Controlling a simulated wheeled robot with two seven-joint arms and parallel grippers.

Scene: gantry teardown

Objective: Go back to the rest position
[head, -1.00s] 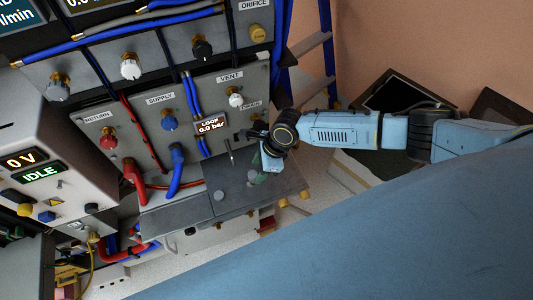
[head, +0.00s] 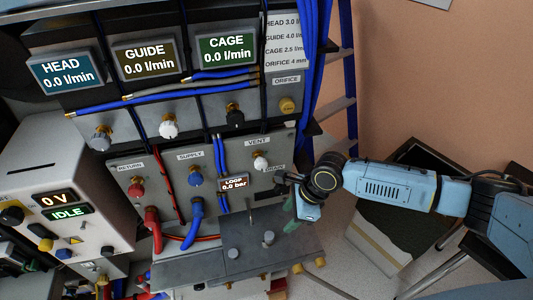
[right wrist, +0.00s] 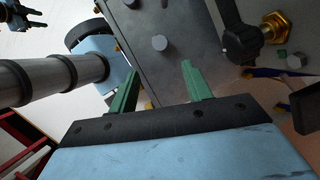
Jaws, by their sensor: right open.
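My right gripper (head: 290,215) is in the head view, at the end of the light blue arm that comes in from the right. It is just right of the panel's drain label and above the right end of the grey bench top (head: 185,270). In the right wrist view its two green fingers (right wrist: 160,85) stand apart with nothing between them. A grey plate with round knobs (right wrist: 159,42) lies beyond the fingers. My left gripper does not show in the head view.
A panel with coloured knobs (head: 195,178) and red and blue hoses stands behind the bench. A power unit (head: 65,185) reading 0 V and IDLE is at left. Flow displays (head: 150,58) read zero. A blue ladder (head: 350,80) and a dark open box (head: 400,215) are at right.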

